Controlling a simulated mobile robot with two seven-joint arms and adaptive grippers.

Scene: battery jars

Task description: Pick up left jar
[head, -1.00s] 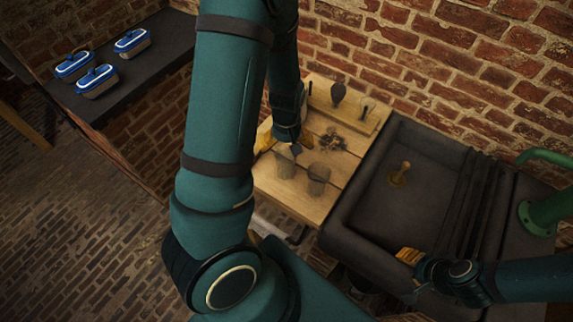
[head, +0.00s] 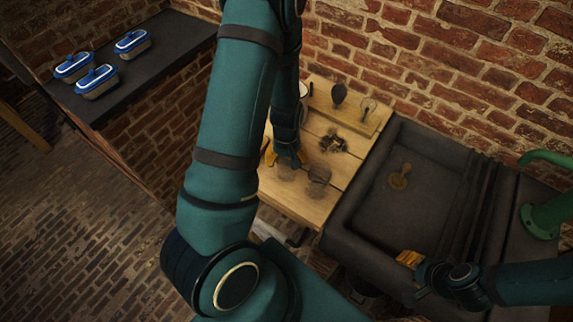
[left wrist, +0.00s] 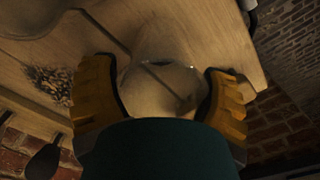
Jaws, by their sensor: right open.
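Two clear glass jars stand on the light wooden table (head: 325,208). The left jar (head: 286,174) is partly hidden by my left gripper (head: 284,160), which is low over it. The right jar (head: 318,181) stands just beside it, uncovered. In the left wrist view, the left jar (left wrist: 160,85) is between the two yellow fingers of my left gripper (left wrist: 161,72). The fingers are spread, one on each side; I cannot tell whether they touch the glass. My right gripper (head: 410,258) is open and empty by the sink's front edge, away from the jars.
A dark pile of bits (head: 333,143) lies behind the jars. A shelf with a dark paddle-shaped tool (head: 339,94) backs the table. A dark sink (head: 375,190) is at right. Several blue-lidded boxes (head: 97,81) sit on the counter at left. A brick wall stands behind.

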